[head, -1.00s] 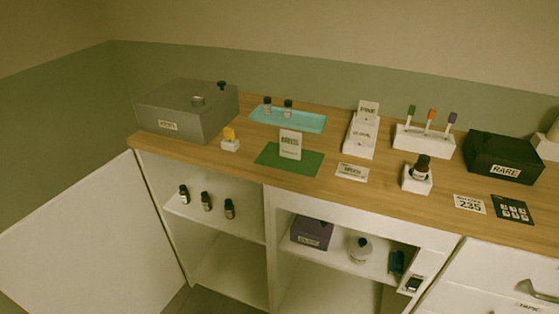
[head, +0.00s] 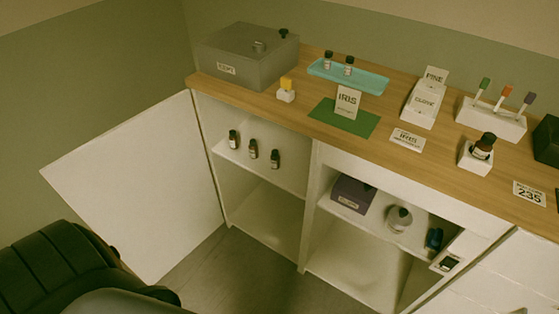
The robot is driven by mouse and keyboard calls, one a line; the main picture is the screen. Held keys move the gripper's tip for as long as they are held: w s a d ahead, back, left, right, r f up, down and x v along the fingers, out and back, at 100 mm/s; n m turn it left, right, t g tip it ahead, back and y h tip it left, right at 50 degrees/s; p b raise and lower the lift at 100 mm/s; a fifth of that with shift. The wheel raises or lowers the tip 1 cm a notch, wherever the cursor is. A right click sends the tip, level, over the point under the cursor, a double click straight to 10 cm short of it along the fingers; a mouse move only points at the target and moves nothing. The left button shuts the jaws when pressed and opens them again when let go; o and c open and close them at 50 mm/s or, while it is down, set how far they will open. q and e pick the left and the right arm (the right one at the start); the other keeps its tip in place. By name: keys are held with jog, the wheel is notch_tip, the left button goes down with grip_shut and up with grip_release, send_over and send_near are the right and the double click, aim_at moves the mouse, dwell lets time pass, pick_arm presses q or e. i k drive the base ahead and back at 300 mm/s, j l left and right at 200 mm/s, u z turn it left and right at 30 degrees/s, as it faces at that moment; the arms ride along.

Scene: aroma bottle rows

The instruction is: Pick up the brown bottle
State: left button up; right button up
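Several small dark brown bottles with black caps are in view. One brown bottle (head: 483,147) stands in a white holder (head: 475,160) on the counter at the right. Three more stand in a row on the upper shelf of the open left cabinet: a left one (head: 233,141), a middle one (head: 253,150) and a right one (head: 275,160). Two others, a left one (head: 328,61) and a right one (head: 348,67), stand on a teal tray (head: 372,83) at the back. Neither gripper's fingers show. Dark parts of my own body fill the lower left corner.
The white cabinet door (head: 145,185) stands open on the left. A grey box (head: 250,58), a yellow-topped block (head: 286,90), a green mat (head: 343,120) with an IRIS card (head: 347,102) and a white rack (head: 492,118) are on the counter. A purple box (head: 353,194) and a round bottle (head: 398,219) sit on the right shelf.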

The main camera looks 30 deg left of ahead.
aim_at(253, 149)
jog(key=u, duration=0.4)
jog(key=j+u, duration=0.4)
jog(key=i+j+u, duration=0.1)
jog(key=j+u, duration=0.3)
jog(key=i+j+u, duration=0.1)
jog(key=j+u, duration=0.15)
jog(key=u, duration=0.15)
jog(key=i+j, duration=0.15)
jog(key=j, duration=0.2)
